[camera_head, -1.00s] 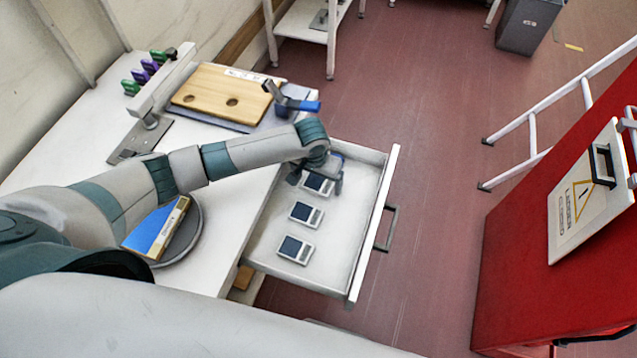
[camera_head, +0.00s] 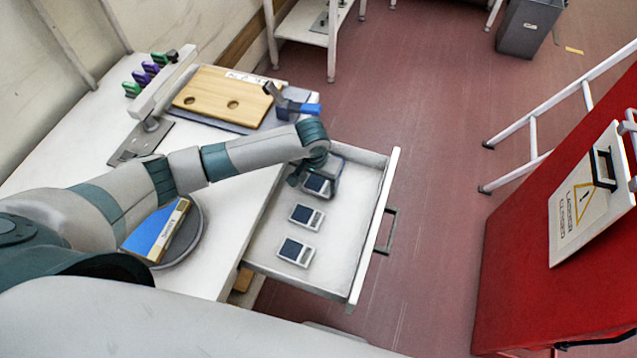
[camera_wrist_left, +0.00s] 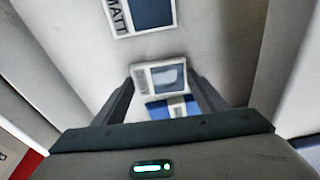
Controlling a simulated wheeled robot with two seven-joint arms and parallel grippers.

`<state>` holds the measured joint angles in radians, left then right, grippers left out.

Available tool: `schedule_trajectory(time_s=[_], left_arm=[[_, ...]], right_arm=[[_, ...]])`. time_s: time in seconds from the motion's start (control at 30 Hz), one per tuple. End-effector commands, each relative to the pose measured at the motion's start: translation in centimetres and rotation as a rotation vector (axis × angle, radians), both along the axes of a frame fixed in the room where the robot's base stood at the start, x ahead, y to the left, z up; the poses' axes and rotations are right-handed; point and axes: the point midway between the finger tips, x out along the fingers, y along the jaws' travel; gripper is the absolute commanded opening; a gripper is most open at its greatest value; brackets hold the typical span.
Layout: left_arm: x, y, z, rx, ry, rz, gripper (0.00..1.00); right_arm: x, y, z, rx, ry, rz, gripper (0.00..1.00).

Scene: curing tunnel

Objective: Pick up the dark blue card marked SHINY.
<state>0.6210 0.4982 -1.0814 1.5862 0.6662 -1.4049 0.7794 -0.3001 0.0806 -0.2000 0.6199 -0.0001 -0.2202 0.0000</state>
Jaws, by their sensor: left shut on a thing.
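Three white-edged cards with dark blue squares lie in a row in the open drawer: a far card (camera_head: 318,185), a middle card (camera_head: 306,215) and a near card (camera_head: 296,251). My left gripper (camera_head: 320,178) is down in the drawer at the far card. In the left wrist view its fingers (camera_wrist_left: 160,82) are shut on this card (camera_wrist_left: 159,77), whose blue face has a pale sheen. Its lettering is too small to read. The neighbouring card (camera_wrist_left: 140,15) reads MATT and is apart from the fingers. I cannot tell whether the held card is lifted.
The drawer's front wall (camera_head: 376,220) and side walls surround the cards. A wooden board (camera_head: 215,92) and a round dish (camera_head: 190,240) stand on the table. A red cabinet (camera_head: 560,270) is at right.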

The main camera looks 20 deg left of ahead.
Motion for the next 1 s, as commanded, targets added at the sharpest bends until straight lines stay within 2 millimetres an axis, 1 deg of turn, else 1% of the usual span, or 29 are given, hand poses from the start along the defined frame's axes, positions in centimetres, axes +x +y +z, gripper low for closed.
schedule_trajectory(time_s=[0.17,0.43,0.6,0.73,1.0], left_arm=[[0.1,0.0,2.0,-0.001,-0.003,0.000,0.44],[0.1,-0.1,6.5,-0.002,-0.004,-0.001,0.44],[0.1,0.0,8.6,-0.001,-0.001,0.000,0.44],[0.0,0.0,9.3,0.000,0.000,0.000,0.44],[0.0,0.0,9.4,0.000,0.000,0.000,0.44]], right_arm=[[0.0,0.0,-0.5,0.000,0.000,0.000,0.31],[0.0,0.0,-1.5,0.000,0.000,0.000,0.31],[0.0,0.0,-1.8,0.000,-0.001,0.000,0.31],[0.0,0.0,-1.9,0.000,-0.001,0.000,0.31],[0.0,0.0,-1.8,0.000,-0.001,0.000,0.31]])
